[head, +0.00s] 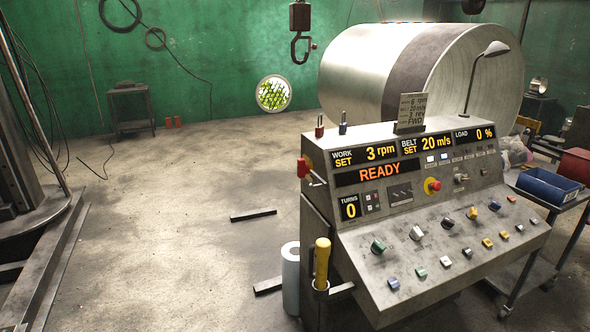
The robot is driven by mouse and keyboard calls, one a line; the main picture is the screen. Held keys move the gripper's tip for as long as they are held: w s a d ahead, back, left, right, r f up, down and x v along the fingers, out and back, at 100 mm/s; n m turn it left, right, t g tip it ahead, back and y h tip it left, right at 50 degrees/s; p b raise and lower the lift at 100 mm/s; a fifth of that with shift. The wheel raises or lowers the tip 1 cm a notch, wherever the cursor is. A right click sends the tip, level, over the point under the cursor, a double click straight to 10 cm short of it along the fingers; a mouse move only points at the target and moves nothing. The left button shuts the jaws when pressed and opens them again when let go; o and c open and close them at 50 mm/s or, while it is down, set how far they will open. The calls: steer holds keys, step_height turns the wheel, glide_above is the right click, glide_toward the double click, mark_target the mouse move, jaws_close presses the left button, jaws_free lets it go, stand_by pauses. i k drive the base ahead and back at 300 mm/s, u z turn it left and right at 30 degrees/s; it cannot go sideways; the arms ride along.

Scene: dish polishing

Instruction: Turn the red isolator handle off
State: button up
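The red isolator handle (303,168) sticks out from the upper left side of the grey control console (425,215). A thin metal bar shows just below it. The handle is small in this view, and I cannot tell its switch position from its angle. The console's displays are lit: the orange one reads READY (379,172), with work set 3 rpm, belt set 20 m/s, load 0 % and turns 0. My gripper is not in view.
A yellow-handled tool (321,262) stands in a holder at the console's left, beside a pale blue roll (291,280). Dark bars (253,215) lie on the floor. A hook (300,45) hangs above. A large metal drum (425,75) stands behind. The floor at left is mostly clear.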

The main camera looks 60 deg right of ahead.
mark_target(304, 167)
steer(key=z, duration=0.05)
steer(key=i, duration=1)
steer(key=u, duration=0.05)
